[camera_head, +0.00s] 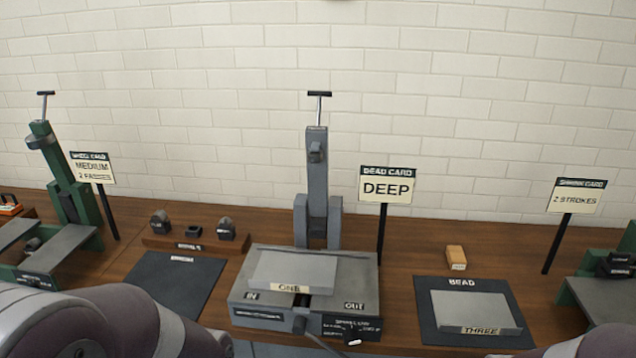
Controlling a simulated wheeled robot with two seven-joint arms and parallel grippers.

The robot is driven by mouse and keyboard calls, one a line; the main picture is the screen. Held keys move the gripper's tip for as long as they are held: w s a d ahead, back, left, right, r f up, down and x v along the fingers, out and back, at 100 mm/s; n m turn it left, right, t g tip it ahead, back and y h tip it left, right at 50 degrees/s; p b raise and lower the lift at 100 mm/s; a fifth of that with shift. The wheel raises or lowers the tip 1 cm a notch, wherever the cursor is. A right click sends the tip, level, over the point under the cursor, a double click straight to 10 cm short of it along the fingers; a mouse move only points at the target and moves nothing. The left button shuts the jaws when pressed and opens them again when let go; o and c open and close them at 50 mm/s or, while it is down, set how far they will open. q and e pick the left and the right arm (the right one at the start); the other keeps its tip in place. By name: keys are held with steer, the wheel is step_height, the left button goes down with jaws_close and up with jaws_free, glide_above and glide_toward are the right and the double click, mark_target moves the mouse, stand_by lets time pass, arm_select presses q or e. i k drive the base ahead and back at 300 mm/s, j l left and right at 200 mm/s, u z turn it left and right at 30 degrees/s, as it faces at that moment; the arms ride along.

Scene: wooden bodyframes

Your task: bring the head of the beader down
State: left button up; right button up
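The grey machine in the middle, which I take to be the beader (317,180), has a tall upright column with a black T-handle (319,95) on top. A dark block (316,152) sits high on the column's front; I cannot tell if it is the head. A grey panel marked ONE (310,270) lies on the base (365,285), between IN and OUT labels. A lever (325,344) and a dial plate (352,326) are at the base's front. Only my arm links show at the lower corners; both grippers are out of view.
The card by the beader (387,187) reads DEEP. A dark BEAD mat (430,325) at right carries a panel marked THREE (475,311); a small wooden block (456,257) lies behind. Left are an empty dark mat (175,283), a wooden rack (190,244) and a green machine (75,200).

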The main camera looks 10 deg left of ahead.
mark_target(316, 136)
steer(key=i+j+z, duration=0.1)
steer(key=j+z, duration=0.2)
steer(key=z, duration=0.2)
steer(key=j+z, duration=0.7)
steer(key=z, duration=0.25)
